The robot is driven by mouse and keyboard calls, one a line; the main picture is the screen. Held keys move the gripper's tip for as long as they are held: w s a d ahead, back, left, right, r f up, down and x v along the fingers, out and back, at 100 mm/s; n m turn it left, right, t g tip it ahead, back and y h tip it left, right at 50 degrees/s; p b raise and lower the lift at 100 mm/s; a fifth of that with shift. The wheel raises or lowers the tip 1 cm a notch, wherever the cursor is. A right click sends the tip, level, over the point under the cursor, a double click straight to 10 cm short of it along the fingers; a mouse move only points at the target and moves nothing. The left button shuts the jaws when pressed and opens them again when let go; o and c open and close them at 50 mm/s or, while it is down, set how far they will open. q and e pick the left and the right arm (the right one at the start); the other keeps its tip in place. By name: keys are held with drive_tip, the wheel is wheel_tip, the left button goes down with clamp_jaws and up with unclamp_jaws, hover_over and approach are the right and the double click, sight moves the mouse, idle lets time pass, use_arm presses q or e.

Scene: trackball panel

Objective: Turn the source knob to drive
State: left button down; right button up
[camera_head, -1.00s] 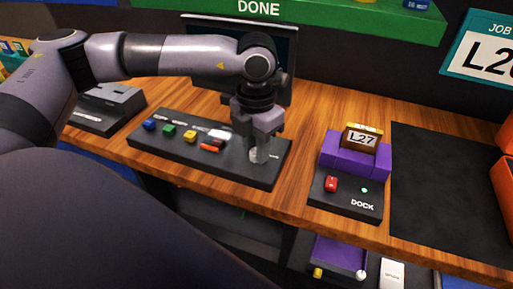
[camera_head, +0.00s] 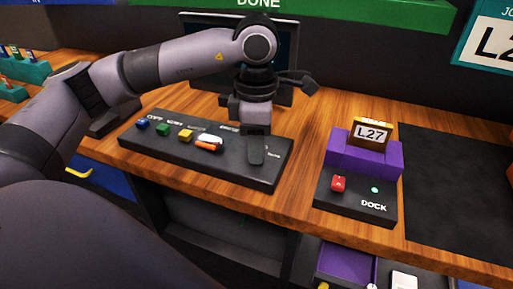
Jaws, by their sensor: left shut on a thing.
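The black control panel (camera_head: 228,168) lies on the wooden bench. It carries a blue button (camera_head: 142,124), a green button (camera_head: 163,130), a yellow button (camera_head: 186,136) and a white-and-orange control (camera_head: 209,142). The source knob at the panel's right end is hidden behind my left gripper, so its setting cannot be read. My left gripper (camera_head: 256,155) points down over that right end, its fingers shut at the knob's place. The dark monitor behind the panel is mostly covered by my left arm. My right gripper is out of view.
Right of the panel stands a dock (camera_head: 352,200) with a red switch (camera_head: 338,184), a green light and a purple holder (camera_head: 364,158) bearing an L27 block (camera_head: 370,133). A dark mat (camera_head: 460,190) lies farther right. An open drawer (camera_head: 345,262) shows below.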

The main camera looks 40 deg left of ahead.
use_arm(q)
drive_tip(key=shift+m, duration=0.5)
drive_tip(key=shift+r, duration=0.1)
drive_tip(key=c, duration=0.9)
unclamp_jaws()
drive_tip(key=shift+o, duration=0.2)
wheel_tip(320, 180, up, 7)
drive_tip(key=shift+r, duration=0.1)
